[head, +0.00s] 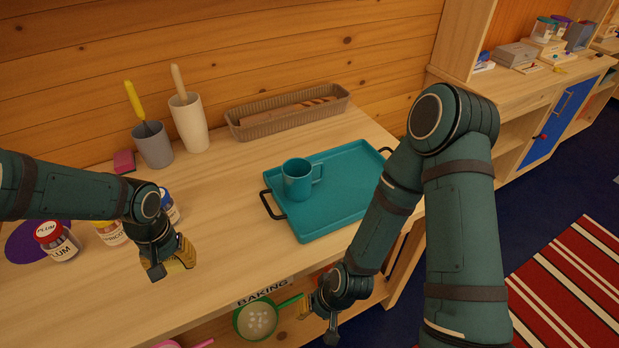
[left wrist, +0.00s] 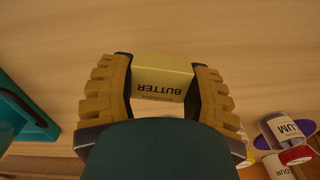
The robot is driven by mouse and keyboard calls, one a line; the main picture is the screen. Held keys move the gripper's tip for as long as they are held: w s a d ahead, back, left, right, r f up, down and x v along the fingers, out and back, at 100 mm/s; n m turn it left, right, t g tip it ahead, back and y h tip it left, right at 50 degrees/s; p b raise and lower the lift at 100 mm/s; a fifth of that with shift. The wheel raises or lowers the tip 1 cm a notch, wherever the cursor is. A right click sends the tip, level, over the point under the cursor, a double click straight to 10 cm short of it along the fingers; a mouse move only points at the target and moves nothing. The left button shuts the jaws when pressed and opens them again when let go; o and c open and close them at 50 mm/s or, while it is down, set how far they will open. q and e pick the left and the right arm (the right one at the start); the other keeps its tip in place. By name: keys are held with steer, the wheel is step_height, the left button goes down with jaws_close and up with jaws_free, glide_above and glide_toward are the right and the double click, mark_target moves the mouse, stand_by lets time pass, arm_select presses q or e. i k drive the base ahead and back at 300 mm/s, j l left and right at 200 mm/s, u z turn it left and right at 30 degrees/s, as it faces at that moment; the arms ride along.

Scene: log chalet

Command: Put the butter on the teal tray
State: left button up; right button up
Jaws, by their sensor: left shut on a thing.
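The butter (left wrist: 163,80) is a pale yellow block with "BUTTER" on its side, between the ridged yellow pads of my left gripper (left wrist: 165,95) in the left wrist view. That gripper (head: 172,264) is shut on it above the front left of the counter; the head view hardly shows the block. The teal tray (head: 335,205) with dark handles lies on the counter to the right, apart from the gripper. A teal mug (head: 297,181) stands on its left part. My right gripper (head: 318,320) is in front of the counter, low, open and empty.
Jars, one a plum jar (head: 57,241), stand left behind my left gripper. A grey cup (head: 153,145), a cream cup (head: 188,123) and a brown basket (head: 288,110) line the back. Bare wood lies left of the tray. A green strainer (head: 256,319) is below the counter edge.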

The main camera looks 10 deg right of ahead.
mark_target(354, 199)
steer(key=i+l, duration=0.1)
steer(key=l, duration=0.45)
steer(key=i+l, duration=0.1)
steer(key=l, duration=0.45)
steer(key=i+l, duration=0.1)
steer(key=l, duration=0.45)
steer(key=i+l, duration=0.1)
steer(key=l, duration=0.95)
steer(key=i, duration=0.05)
